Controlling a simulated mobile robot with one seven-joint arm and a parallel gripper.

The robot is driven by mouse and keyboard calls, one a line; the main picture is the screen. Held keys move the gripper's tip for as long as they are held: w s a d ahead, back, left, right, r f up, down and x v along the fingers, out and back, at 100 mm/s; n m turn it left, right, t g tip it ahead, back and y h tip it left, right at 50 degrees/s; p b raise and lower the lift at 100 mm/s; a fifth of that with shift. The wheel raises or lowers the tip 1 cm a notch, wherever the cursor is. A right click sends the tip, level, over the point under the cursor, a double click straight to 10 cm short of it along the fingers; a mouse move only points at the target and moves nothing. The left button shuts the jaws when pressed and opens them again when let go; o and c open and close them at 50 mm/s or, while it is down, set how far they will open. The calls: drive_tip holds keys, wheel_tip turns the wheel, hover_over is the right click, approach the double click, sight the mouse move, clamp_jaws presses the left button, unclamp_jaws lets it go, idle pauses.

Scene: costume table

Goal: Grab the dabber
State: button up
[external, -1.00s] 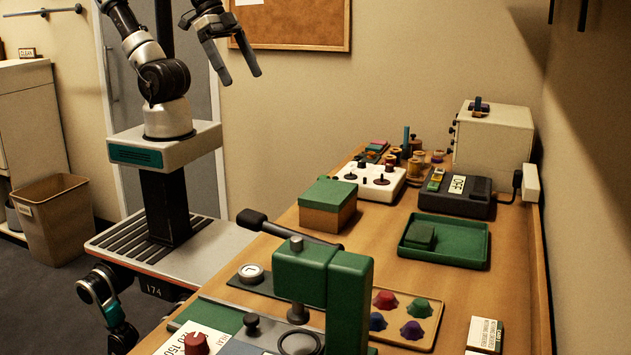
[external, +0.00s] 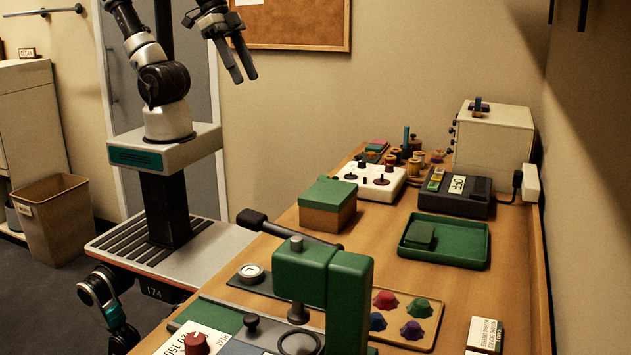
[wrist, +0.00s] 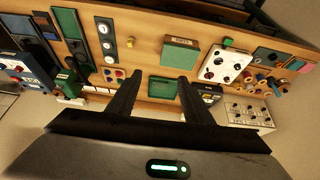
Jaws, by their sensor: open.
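No thing is clearly marked as the dabber. A small dark green block (external: 420,236) lies in the shallow green tray (external: 470,262) on the table; I cannot tell if it is the dabber. The tray also shows in the wrist view (wrist: 163,89), between my fingers. A teal upright piece (external: 406,138) stands among the spools at the back; I cannot tell what it is. My gripper (external: 245,80) is open and empty, high above the floor beyond the table's far left edge, well away from everything on the table. Its two fingers show in the wrist view (wrist: 161,80).
A green-lidded box (external: 328,198), a white knob panel (external: 372,180), spools (external: 416,165) and a dark device marked OFF (external: 455,192) surround the tray. A green press with a long lever (external: 320,280) stands in front. A white cabinet (external: 495,140) stands at the back.

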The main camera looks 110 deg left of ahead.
drive_tip(key=w+d+f+n+g+b, duration=0.1)
drive_tip(key=w+d+f+g+b, duration=0.2)
drive_tip(key=w+d+f+b, duration=0.55)
drive_tip(key=w+d+f+n+g+b, duration=0.25)
drive_tip(key=w+d+f, duration=0.25)
drive_tip(key=w+f, duration=0.7)
drive_tip(key=shift+m, duration=0.45)
wheel_tip(320, 180, down, 11)
drive_tip(key=shift+s+d+b, duration=0.15)
drive_tip(key=shift+b, duration=0.65)
drive_tip(key=shift+s+f+b, duration=0.15)
drive_tip(key=shift+f+b, duration=0.05)
drive_tip(key=shift+f, duration=1.15)
drive_tip(key=shift+s+f+b, duration=0.15)
drive_tip(key=shift+f, duration=1.2)
drive_tip(key=shift+c, duration=0.3)
drive_tip(key=c, duration=1)
